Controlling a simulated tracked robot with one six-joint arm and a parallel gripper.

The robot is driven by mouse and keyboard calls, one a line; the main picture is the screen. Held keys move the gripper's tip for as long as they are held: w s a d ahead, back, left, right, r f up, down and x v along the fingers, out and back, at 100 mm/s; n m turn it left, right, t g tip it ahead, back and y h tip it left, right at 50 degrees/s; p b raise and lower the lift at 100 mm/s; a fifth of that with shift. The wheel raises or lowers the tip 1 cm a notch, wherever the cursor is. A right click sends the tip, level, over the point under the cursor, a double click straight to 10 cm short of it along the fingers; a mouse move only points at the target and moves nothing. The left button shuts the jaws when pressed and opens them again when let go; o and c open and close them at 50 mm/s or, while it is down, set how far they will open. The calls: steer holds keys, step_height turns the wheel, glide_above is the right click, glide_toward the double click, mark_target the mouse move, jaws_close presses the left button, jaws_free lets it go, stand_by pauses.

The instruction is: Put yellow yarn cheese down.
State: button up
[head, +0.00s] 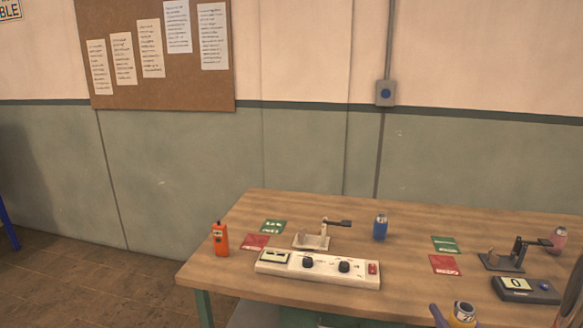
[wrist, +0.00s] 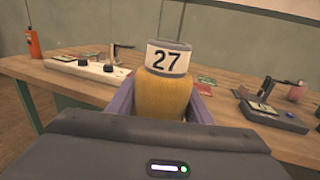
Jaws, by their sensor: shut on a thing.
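The yellow yarn cheese (wrist: 166,95) is in my gripper (wrist: 163,104), upright in the wrist view, with a white band marked 27 around its top. The lilac fingers are shut on its two sides. In the head view only the top of the cheese (head: 463,311) shows at the lower right, in front of the wooden bench (head: 400,293). My gripper is partly cut off there by the bottom edge. The underside of the cheese is hidden, and I cannot tell its height over the bench.
On the bench are an orange handheld device (head: 220,239), a white control box (head: 318,268), a blue spool (head: 380,227), a dark meter (head: 526,290), a pink spool (head: 558,240), and red and green cards. Bare wood lies between the control box and the meter.

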steer(key=w+a+f+n+y, duration=0.1)
steer(key=a+f+n+y, duration=0.1)
steer(key=a, duration=0.7)
steer(key=w+a+f+n+g+y, duration=0.1)
steer(key=a+f+y, duration=0.3)
steer(key=a, duration=0.5)
steer(key=w+a+f+n+g+y, duration=0.1)
steer(key=w+a+f+n+y, duration=0.1)
steer(key=a+f, duration=0.4)
steer(key=a+n+y, duration=0.1)
steer(key=a, duration=0.2)
steer(key=shift+w+a+f, duration=0.3)
steer(key=shift+a, duration=0.1)
